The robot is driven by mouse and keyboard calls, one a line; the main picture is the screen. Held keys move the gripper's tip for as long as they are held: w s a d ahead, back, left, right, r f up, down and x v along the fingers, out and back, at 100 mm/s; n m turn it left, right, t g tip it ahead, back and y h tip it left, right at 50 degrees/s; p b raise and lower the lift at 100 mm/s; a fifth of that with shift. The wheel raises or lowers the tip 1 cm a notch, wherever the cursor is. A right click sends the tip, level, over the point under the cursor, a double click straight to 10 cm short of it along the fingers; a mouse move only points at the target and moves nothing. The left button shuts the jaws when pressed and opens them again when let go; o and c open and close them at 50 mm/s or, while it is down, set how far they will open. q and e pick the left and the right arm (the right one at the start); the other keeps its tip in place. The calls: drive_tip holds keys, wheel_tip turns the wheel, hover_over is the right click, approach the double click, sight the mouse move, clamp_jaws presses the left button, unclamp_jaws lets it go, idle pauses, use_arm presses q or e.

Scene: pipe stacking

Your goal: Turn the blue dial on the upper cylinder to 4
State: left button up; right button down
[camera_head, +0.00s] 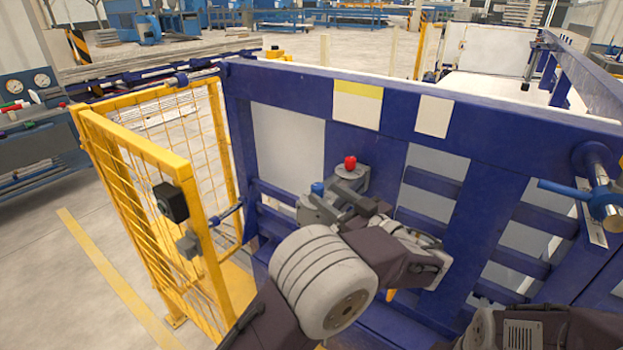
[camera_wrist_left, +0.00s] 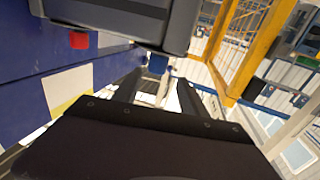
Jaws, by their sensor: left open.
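The blue dial (camera_head: 318,188) sits on a grey fitting mounted on the blue frame. In the left wrist view the blue dial (camera_wrist_left: 157,64) shows below a grey block (camera_wrist_left: 125,18), roughly between the fingers. My left gripper (camera_head: 338,202) is open beside the grey fitting, its fingers pointing toward the dial; they also show in the left wrist view (camera_wrist_left: 165,92). I cannot tell whether they touch the dial. A red knob (camera_head: 350,163) stands just right of the dial and shows in the left wrist view (camera_wrist_left: 79,40). No dial numbers are readable. My right gripper is not in view.
The blue frame (camera_head: 400,118) spans the middle and right close behind my left arm. A yellow mesh guard (camera_head: 150,160) with a black box (camera_head: 171,201) stands to the left. A blue-handled fitting (camera_head: 590,196) is at the right. Open floor (camera_head: 60,270) lies at lower left.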

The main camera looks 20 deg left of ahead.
sight(314, 185)
use_arm(q)
drive_tip(key=x, duration=0.2)
drive_tip(key=p+x, duration=0.1)
drive_tip(key=x, duration=0.4)
drive_tip(key=shift+w+f, duration=0.3)
drive_tip(key=shift+w, duration=0.2)
drive_tip(key=shift+a, duration=0.2)
drive_tip(key=shift+w, duration=0.1)
